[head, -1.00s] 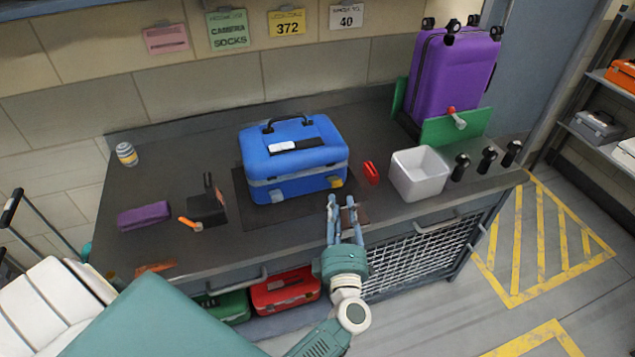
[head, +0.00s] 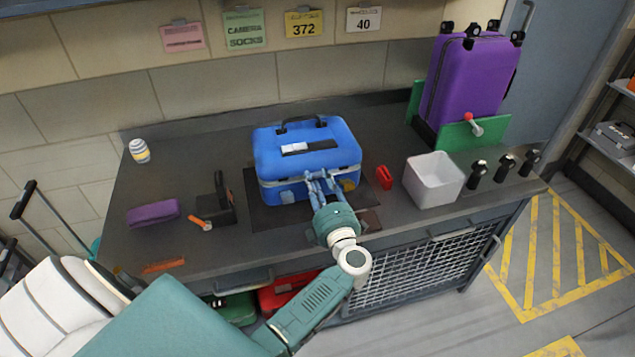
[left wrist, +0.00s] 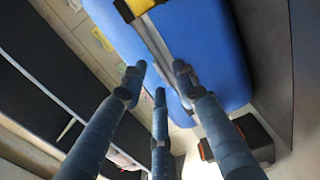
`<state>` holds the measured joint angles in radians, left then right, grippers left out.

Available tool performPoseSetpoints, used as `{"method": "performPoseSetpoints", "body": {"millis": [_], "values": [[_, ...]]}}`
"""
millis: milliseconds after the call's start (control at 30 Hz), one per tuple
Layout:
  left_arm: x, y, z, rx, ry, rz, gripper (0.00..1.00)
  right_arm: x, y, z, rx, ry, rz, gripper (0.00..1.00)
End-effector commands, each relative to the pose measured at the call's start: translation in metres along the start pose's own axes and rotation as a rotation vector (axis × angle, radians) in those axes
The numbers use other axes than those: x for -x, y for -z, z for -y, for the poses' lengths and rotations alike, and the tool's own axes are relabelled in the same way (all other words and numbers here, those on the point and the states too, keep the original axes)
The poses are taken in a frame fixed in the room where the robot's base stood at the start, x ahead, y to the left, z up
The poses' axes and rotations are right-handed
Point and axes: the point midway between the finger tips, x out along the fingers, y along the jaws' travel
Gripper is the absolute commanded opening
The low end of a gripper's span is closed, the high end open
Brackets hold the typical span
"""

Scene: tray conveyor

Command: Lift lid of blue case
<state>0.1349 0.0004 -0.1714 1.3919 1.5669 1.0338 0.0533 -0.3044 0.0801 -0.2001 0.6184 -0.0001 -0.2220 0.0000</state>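The blue case (head: 315,158) sits on a dark mat on the bench, its lid down and its black handle at the back of the top. My right gripper is not in view.
To the right are a red object (head: 383,177), a white bin (head: 434,183) and a purple suitcase (head: 465,85). To the left are a black item (head: 220,205), a purple pouch (head: 153,213) and a striped can (head: 139,151). Bench space behind the case is clear.

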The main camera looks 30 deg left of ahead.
Motion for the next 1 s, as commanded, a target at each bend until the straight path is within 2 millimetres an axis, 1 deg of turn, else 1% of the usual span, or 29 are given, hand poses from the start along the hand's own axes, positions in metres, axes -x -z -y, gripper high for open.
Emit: {"method": "performPoseSetpoints", "body": {"millis": [100, 333, 367, 400, 500, 800, 1000], "values": [[-0.005, 0.0, 0.0, 0.0, -0.001, 0.0, 0.29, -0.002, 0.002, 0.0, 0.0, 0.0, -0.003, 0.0], [-0.006, 0.0, 0.0, 0.0, 0.0, 0.0, 0.29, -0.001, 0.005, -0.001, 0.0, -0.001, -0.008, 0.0], [-0.006, 0.0, 0.0, 0.0, 0.0, 0.0, 0.27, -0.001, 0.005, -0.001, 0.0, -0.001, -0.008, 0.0], [-0.006, 0.0, 0.0, 0.0, 0.0, 0.0, 0.19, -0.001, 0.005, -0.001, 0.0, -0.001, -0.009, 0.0], [-0.006, 0.0, 0.0, 0.0, 0.0, 0.0, 0.0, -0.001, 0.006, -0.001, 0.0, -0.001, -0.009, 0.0], [-0.006, -0.001, -0.002, 0.001, 0.003, -0.001, 0.0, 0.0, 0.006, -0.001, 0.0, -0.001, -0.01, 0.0], [-0.013, -0.011, -0.013, 0.005, 0.036, 0.0, 0.0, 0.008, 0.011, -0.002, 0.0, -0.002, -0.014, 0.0]]}}
